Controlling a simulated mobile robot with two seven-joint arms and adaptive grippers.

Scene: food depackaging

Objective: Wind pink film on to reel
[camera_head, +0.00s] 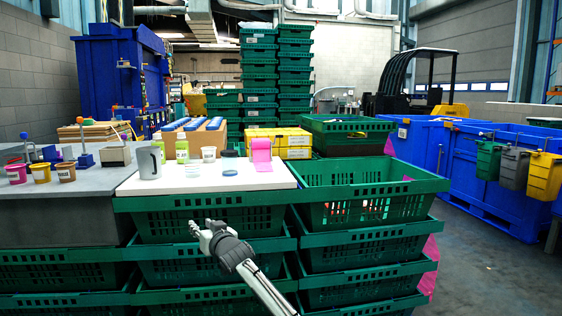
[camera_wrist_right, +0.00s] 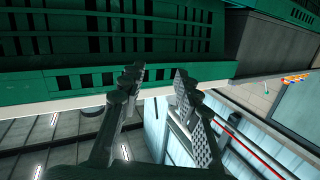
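A pink reel (camera_head: 261,150) stands on the white board at the back right, with a pink flap lying in front of it. Pink film (camera_head: 430,265) hangs down the right side of the green crate stack; small pink pieces also show at that stack's upper edge. My right gripper (camera_head: 205,232) is in front of the crates below the white board, apart from the reel and film. In the right wrist view its fingers (camera_wrist_right: 158,85) are spread with nothing between them. My left gripper is not in view.
Blue bins (camera_head: 440,150) stand further right. Floor shows clear between crates and bins.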

